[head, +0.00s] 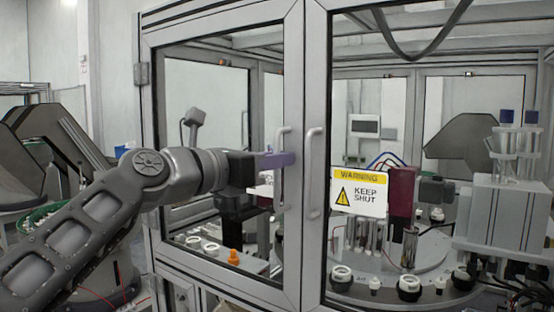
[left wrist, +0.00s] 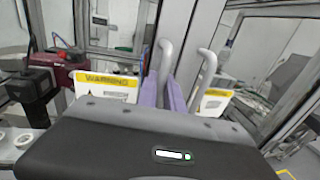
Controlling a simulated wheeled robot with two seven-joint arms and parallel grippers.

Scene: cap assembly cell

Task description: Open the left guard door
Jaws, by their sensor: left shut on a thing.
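The left guard door (head: 293,90) is a glazed panel in a grey metal frame, hinged at its left side. It appears closed, its right edge beside the right door. Its upright bar handle (head: 283,190) is near that right edge. My left gripper (head: 279,160) has purple fingers and is shut on the upper part of this handle. In the left wrist view the fingers (left wrist: 164,93) stand either side of the handle (left wrist: 164,58). My right gripper is not in view.
The right door's handle (head: 313,165) stands close to the right of my left gripper. A yellow and white warning sign (head: 359,191) is on the right door. Behind the glass are a round table with caps and a grey machine block (head: 505,215).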

